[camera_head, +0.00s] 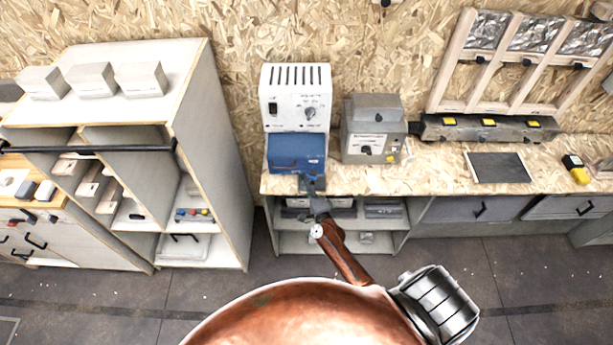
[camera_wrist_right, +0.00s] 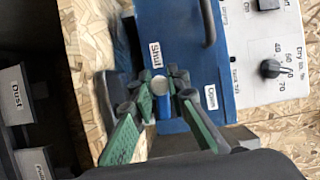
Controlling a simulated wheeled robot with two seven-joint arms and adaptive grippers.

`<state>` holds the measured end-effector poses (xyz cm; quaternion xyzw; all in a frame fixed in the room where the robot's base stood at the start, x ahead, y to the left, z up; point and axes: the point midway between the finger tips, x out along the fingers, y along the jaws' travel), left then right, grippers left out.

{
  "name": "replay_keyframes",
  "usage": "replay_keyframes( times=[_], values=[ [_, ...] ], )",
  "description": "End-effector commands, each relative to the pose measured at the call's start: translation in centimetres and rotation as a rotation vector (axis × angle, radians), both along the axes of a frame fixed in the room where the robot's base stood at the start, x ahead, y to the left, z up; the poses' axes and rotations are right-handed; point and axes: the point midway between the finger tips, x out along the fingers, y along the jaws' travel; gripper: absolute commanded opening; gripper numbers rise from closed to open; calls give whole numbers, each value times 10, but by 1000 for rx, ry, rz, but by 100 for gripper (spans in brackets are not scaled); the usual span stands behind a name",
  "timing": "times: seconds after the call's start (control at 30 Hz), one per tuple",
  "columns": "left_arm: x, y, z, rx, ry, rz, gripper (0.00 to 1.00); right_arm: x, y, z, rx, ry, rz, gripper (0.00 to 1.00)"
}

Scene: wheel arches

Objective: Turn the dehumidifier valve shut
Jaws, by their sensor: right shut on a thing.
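The dehumidifier is a white unit (camera_head: 311,82) with a blue lower part (camera_head: 290,153), standing on the wooden bench against the wall. In the right wrist view its blue face (camera_wrist_right: 175,40) carries the words "Shut" and "Open". The valve (camera_wrist_right: 160,86) shows there as a round silver hub, with blue just below it. My right gripper (camera_head: 313,186) is at the front of the blue part. In the right wrist view its green-padded fingers (camera_wrist_right: 158,97) are closed around the valve, hiding most of it. The valve's exact angle is unclear. My left gripper is out of view.
A grey box with a dial (camera_head: 371,146) stands close to the right of the dehumidifier. A dark flat plate (camera_head: 498,167) and a yellow-black item (camera_head: 575,169) lie further right. A tall grey shelf unit (camera_head: 215,150) stands left. The floor between is clear.

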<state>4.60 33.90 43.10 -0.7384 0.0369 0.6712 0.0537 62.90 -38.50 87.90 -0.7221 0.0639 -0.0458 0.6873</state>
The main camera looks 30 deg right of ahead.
Motion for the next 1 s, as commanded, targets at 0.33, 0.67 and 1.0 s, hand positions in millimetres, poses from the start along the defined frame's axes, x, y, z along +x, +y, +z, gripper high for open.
replay_keyframes(
  times=[0.33, 0.67, 1.0],
  values=[
    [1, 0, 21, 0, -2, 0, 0, 1, 0, -3, -91, 56, 0, 0],
    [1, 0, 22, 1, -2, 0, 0, 0, 0, -5, -102, 61, 0, 0],
    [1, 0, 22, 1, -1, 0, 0, 0, 0, -5, -101, 61, 0, 28]
  ],
)
